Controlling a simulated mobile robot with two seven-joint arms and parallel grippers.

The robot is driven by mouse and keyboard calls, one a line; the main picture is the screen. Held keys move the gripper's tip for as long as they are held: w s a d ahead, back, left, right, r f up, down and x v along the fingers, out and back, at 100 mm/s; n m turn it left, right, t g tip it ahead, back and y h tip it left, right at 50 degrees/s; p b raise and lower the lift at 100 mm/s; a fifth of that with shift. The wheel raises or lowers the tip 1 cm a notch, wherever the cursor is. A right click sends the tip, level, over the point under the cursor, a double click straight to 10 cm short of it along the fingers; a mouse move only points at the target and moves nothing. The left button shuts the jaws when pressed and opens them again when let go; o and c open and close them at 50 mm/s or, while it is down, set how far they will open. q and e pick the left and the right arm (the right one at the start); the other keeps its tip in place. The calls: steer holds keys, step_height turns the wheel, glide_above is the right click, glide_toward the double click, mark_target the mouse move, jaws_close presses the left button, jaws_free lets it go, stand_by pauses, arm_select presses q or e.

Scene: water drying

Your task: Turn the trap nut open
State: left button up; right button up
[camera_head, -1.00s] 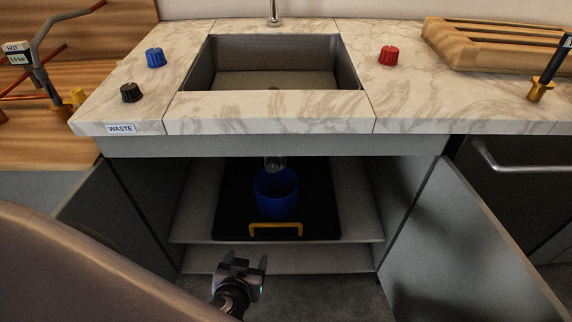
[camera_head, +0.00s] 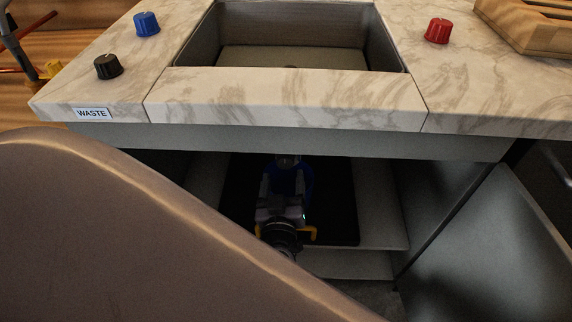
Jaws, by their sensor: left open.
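The trap nut, part of the grey drain fitting (camera_head: 288,160), hangs under the sink inside the open cabinet. Its outline is too small and dark to make out. My left gripper (camera_head: 283,183) is inside the cabinet opening, open, with its two fingers pointing up and in toward the fitting. The fingertips appear just below the fitting; I cannot tell if they touch it. A blue bucket (camera_head: 308,180) is mostly hidden behind the gripper. My right gripper is not in view.
The bucket stands on a black tray (camera_head: 340,215) with a yellow handle (camera_head: 313,235), on the cabinet shelf. An open door (camera_head: 490,240) is on the right. Above are the sink (camera_head: 290,58), blue knob (camera_head: 147,24), black knob (camera_head: 108,66) and red knob (camera_head: 437,31).

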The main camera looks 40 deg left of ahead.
mark_target(284, 163)
arm_select(q)
steer(key=shift+x, duration=2.25)
steer(key=c, duration=1.1)
steer(key=shift+o, duration=0.2)
